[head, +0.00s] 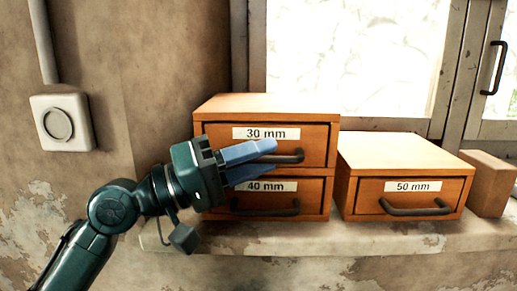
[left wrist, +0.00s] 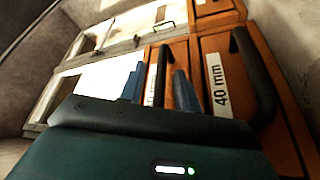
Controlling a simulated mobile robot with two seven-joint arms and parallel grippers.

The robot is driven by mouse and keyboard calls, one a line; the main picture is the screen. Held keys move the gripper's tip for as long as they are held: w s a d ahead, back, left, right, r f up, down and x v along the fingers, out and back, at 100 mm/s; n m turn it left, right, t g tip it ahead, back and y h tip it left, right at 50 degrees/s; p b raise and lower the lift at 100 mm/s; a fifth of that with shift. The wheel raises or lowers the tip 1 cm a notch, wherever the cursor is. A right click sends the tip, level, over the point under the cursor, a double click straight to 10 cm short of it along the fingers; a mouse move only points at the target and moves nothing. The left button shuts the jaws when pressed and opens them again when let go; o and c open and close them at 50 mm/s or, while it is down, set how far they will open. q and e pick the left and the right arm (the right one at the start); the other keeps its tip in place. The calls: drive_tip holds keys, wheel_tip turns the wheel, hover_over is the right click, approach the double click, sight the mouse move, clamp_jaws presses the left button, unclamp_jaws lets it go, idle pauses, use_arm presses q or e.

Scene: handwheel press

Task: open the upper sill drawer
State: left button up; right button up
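The upper drawer (head: 318,142), labelled 30 mm, sits in an orange wooden cabinet on the sill and looks closed. Its dark bar handle (head: 292,157) is partly hidden by my left gripper (head: 274,157). The blue fingers are open, one above and one below the handle in the head view. In the left wrist view, this handle (left wrist: 162,75) shows between the two fingers (left wrist: 159,72), with gaps visible beside it. Whether a finger touches it, I cannot tell. My right gripper is in neither view.
The 40 mm drawer (head: 315,190) lies directly below, with its own protruding handle (head: 268,209). A separate 50 mm drawer box (head: 406,194) and a plain block (head: 490,185) stand to the right. The sill (head: 400,235) is chipped. A round wall switch (head: 60,122) is at left.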

use_arm(q)
drive_tip(key=shift+d, duration=0.2)
clamp_jaws()
idle(0.3)
